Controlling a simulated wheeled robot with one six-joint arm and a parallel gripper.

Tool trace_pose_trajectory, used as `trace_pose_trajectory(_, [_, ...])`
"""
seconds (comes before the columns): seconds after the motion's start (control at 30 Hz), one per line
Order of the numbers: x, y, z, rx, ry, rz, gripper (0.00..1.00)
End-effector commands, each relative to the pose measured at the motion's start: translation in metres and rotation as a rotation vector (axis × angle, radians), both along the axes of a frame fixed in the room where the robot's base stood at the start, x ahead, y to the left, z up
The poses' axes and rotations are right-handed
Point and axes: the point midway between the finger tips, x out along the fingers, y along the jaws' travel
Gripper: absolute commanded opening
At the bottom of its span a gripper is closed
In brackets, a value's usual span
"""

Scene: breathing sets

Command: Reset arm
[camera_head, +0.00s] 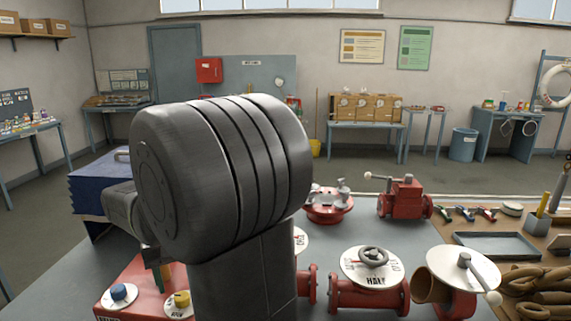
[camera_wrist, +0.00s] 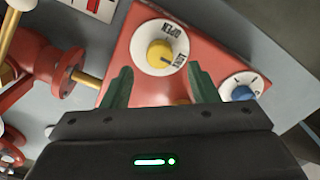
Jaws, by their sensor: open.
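In the wrist view my gripper (camera_wrist: 161,70) is open, with its two dark green fingers apart and nothing seen between the tips. The fingers point at a red control box (camera_wrist: 203,38), on either side of a yellow knob (camera_wrist: 160,54) on a white lettered dial. I cannot tell how far the tips are from the box. A blue knob (camera_wrist: 242,93) on a second dial is to the right. In the head view my dark arm links fill the middle and hide most of my gripper. The red box (camera_head: 142,277) shows at the lower left there, with its blue and yellow knobs.
On the grey bench (camera_head: 235,262) are a valve with a "HALF" dial (camera_head: 372,266), a red lever valve (camera_head: 404,199) and another red valve (camera_head: 328,206). At right are a tray (camera_head: 496,245), coiled rope (camera_head: 535,290) and tools. Open floor lies behind the bench.

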Motion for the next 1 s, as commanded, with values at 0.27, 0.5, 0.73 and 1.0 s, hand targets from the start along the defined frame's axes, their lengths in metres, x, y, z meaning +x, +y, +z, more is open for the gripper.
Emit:
trace_pose_trajectory(0.27, [0.001, 0.000, 0.057, 0.003, -0.003, 0.000, 0.54])
trace_pose_trajectory(0.5, [0.000, 0.000, 0.090, -0.003, 0.003, -0.001, 0.54])
trace_pose_trajectory(0.73, [0.000, 0.000, 0.041, -0.004, 0.003, 0.000, 0.54])
trace_pose_trajectory(1.0, [-0.001, -0.001, -0.014, -0.005, 0.004, 0.000, 0.54])
